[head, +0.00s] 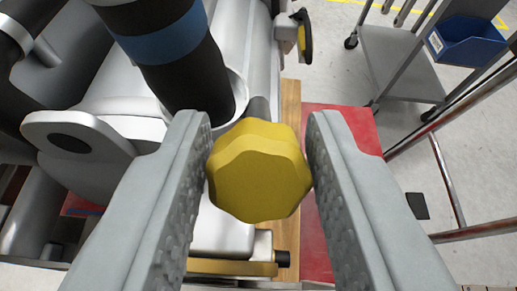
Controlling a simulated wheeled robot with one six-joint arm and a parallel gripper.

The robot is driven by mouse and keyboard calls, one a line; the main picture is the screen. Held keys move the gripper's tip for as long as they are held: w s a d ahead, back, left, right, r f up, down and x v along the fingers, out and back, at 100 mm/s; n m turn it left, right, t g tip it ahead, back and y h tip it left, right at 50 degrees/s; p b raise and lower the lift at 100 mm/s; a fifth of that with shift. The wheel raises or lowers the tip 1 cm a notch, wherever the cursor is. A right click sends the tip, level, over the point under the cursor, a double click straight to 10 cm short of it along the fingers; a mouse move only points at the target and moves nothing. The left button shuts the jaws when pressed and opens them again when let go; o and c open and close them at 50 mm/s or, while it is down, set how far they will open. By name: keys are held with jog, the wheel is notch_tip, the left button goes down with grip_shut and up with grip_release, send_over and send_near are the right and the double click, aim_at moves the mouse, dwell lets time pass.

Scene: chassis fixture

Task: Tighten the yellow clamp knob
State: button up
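The yellow clamp knob (259,172) is a lobed, rounded knob in the middle of the view, its face toward the camera. A dark grey stem shows just behind its top edge. My gripper (259,125) has one grey, ridged finger on each side of the knob. Both fingers meet the knob's left and right edges, with no gap visible, so it looks shut on the knob. Most of the stem is hidden behind the knob.
Grey-white castings and a black pipe with a blue band (165,42) crowd the left. A smaller yellow-and-black part (304,35) sits at the top. A wooden strip and red surface (345,122) lie behind. A cart with a blue bin (465,40) stands at upper right, beside metal rails.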

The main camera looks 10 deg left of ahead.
jog(key=c, duration=0.5)
jog(key=shift+m, duration=0.4)
jog(key=m, duration=0.3)
jog(key=m+h, duration=0.1)
jog(key=m, duration=0.1)
jog(key=shift+m+h, duration=0.3)
jog(key=shift+m, duration=0.1)
jog(key=shift+d+m+h, duration=0.1)
jog(key=shift+m+h, duration=0.5)
jog(key=shift+m, duration=2.6)
jog(key=shift+f+m+g+h, duration=0.1)
jog(key=shift+m+g+h, duration=0.2)
jog(key=shift+m, duration=1.25)
jog(key=shift+m+g+h, duration=0.2)
jog(key=shift+m+g, duration=0.2)
jog(key=shift+m, duration=1.15)
jog(key=m+g, duration=0.1)
jog(key=m, duration=0.4)
jog(key=shift+m, duration=0.4)
